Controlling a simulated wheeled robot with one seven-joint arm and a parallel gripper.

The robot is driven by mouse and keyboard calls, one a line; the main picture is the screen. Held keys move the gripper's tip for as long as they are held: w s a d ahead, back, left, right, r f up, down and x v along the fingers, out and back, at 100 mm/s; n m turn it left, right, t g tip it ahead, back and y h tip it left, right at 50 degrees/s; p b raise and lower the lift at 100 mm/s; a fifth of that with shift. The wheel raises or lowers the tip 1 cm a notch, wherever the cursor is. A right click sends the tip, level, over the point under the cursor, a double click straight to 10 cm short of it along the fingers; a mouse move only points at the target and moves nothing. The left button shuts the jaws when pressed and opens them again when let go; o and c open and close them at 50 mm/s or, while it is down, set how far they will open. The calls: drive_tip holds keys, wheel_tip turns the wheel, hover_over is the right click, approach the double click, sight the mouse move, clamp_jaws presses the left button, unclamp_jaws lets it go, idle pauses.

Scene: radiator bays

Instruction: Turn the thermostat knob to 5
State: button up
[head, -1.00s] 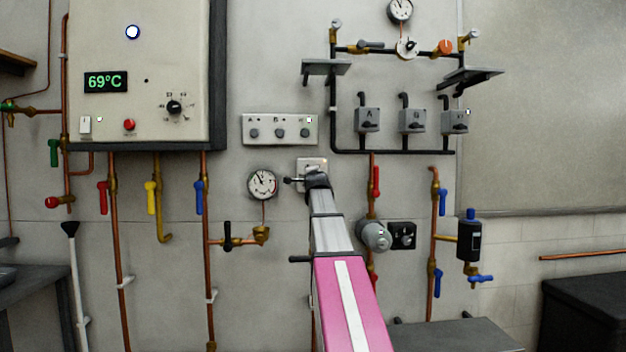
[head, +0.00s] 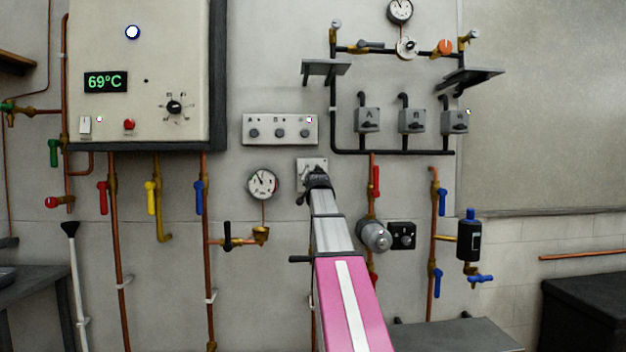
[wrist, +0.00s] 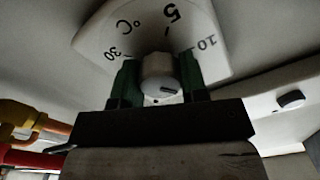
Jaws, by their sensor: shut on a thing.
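The thermostat knob (wrist: 158,72) is a small round grey knob with a dark mark on its face. It stands in front of a pale dial plate (wrist: 105,35) printed with 5, 10, 30 and °C. The 5 is beyond the knob at the top of the wrist view, and the 10 is to its right. My gripper (wrist: 158,85) is shut on the knob, with one green finger on each side. In the head view, the plate (head: 308,163) shows on the wall behind my gripper (head: 318,180), which hides the knob there. Which number the knob points to is unclear.
A round gauge (head: 263,184) is close on the left, and a three-knob panel (head: 280,129) is above left. A red-handled valve (head: 375,181) and a grey cylinder (head: 373,235) are close on the right. The boiler (head: 142,60) hangs at upper left.

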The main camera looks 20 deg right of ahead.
drive_tip(key=n, duration=0.5)
drive_tip(key=shift+f+n, duration=0.1)
drive_tip(key=shift+n, duration=0.3)
drive_tip(key=n, duration=1)
drive_tip(key=shift+n, duration=2.6)
drive_tip(key=o, duration=0.9)
drive_tip(key=shift+s, duration=0.15)
